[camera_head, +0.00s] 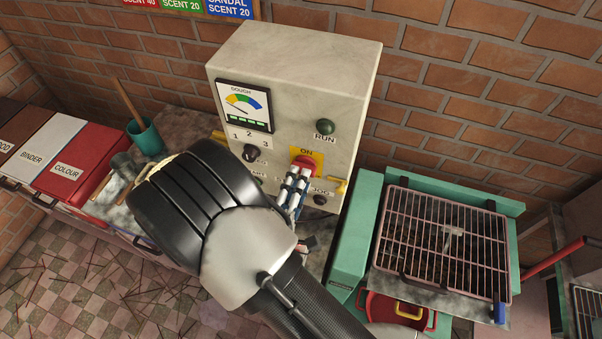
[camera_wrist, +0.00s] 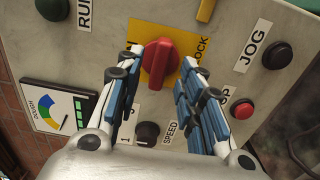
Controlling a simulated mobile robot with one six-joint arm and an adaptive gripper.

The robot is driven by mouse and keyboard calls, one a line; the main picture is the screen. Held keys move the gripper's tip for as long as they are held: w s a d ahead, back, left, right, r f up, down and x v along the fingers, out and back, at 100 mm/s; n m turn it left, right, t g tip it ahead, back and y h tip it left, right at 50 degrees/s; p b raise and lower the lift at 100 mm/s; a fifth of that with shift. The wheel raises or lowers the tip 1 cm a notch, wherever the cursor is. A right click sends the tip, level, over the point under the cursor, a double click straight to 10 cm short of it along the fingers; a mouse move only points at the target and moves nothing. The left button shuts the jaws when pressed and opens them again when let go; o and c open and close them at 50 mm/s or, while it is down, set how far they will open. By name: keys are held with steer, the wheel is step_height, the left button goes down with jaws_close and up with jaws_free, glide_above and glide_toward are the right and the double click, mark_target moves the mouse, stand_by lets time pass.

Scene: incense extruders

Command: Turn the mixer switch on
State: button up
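The mixer control box (camera_head: 298,75) is a pale grey cabinet. Its switch is a red knob (camera_head: 305,162) on a yellow plate marked ON at the top. In the wrist view the red knob (camera_wrist: 159,62) has its raised grip roughly upright in the picture, crosswise to the ON side; LOCK shows on the plate's right. My gripper (camera_head: 291,187) is at the panel, just below the knob in the head view. In the wrist view my gripper (camera_wrist: 163,72) is open, one finger on each side of the knob, with gaps showing. Contact cannot be told.
The panel also has a green RUN button (camera_head: 326,127), a black speed dial (camera_wrist: 148,132), a red button (camera_wrist: 242,108) and a black JOG button (camera_wrist: 277,55). A teal unit with a wire grille (camera_head: 440,240) stands right. A teal cup (camera_head: 147,138) and bins stand left.

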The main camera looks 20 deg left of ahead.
steer(key=shift+w+a, duration=0.15)
steer(key=shift+w, duration=1.25)
jaws_close()
